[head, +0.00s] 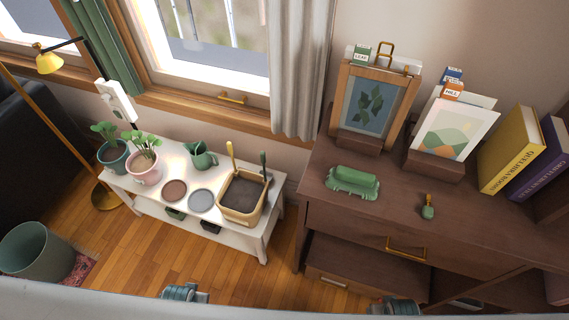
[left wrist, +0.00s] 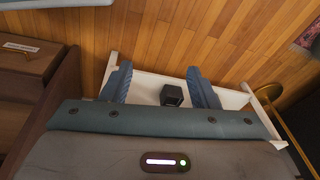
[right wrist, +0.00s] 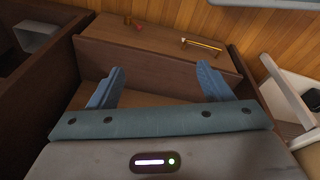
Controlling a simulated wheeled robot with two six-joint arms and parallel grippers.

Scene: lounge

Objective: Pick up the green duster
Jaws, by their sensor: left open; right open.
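The green duster (head: 352,182) lies on the brown dresser top (head: 395,205), in front of the framed leaf picture, with a rounded back and a ruffled lower edge. My left gripper (left wrist: 160,68) is open and empty, pointing down toward the white bench. My right gripper (right wrist: 160,68) is open and empty, facing the dresser front. In the head view only small blue-grey parts of my arms show at the bottom edge, well short of the duster. The duster does not show in either wrist view.
A small green item with a gold top (head: 428,211) lies right of the duster. Behind stand the leaf picture (head: 372,105), a card holder (head: 435,165) and a yellow book (head: 511,150). The white bench (head: 150,197) holds pots and a planter box (head: 242,215). A gold drawer handle (head: 407,250) sticks out.

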